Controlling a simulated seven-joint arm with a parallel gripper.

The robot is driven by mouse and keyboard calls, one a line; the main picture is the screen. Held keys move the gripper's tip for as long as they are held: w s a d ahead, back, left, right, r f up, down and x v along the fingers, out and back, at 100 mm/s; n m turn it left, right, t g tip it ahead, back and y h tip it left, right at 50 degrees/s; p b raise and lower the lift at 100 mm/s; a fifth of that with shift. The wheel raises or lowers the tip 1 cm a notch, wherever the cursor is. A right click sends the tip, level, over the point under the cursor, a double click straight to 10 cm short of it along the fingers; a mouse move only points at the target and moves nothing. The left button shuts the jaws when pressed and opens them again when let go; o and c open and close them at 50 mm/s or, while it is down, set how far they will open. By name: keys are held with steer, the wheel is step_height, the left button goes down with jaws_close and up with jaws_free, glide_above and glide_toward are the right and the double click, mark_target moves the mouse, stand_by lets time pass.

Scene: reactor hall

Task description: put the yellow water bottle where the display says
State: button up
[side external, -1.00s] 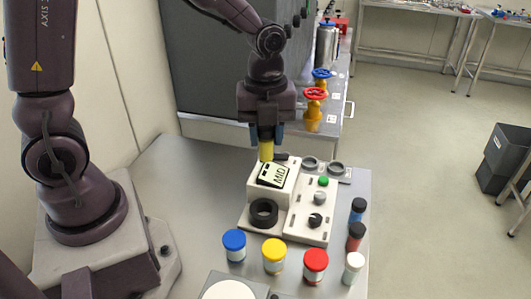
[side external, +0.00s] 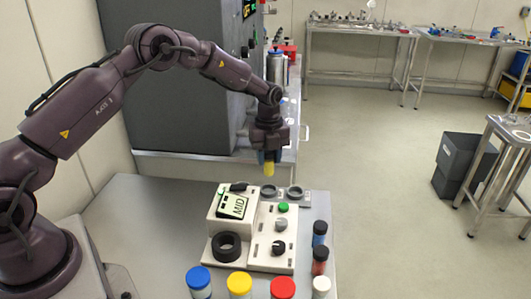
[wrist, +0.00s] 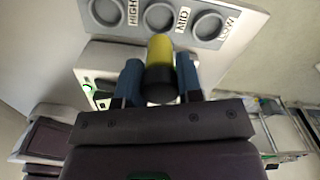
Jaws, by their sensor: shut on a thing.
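My gripper (side external: 269,157) is shut on the yellow water bottle (side external: 268,170) and holds it above and behind the grey holder (side external: 305,199). In the wrist view the yellow bottle (wrist: 160,50), with a dark end towards me, is between the blue-grey fingers of my gripper (wrist: 159,80). The holder (wrist: 255,18) has three round wells and labels HIGH, MID and LOW. The bottle lines up in that picture with the middle well (wrist: 158,16), apparently the one labelled MID. The display (side external: 234,206) on the white box reads MID.
A control panel (side external: 265,255) with a green button and knobs stands beside a black ring (side external: 227,246). Blue, yellow and red lidded jars (side external: 240,285) stand in front. Small bottles (side external: 320,262) line the right edge. Bare table (side external: 150,215) lies left of the display box.

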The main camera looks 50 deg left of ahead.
mark_target(269, 175)
steer(key=shift+f, duration=2.75)
steer(key=shift+f, duration=0.55)
steer(key=o, duration=1.6)
steer(key=shift+c, duration=0.2)
steer(key=shift+r, duration=0.1)
steer(key=shift+r, duration=3.4)
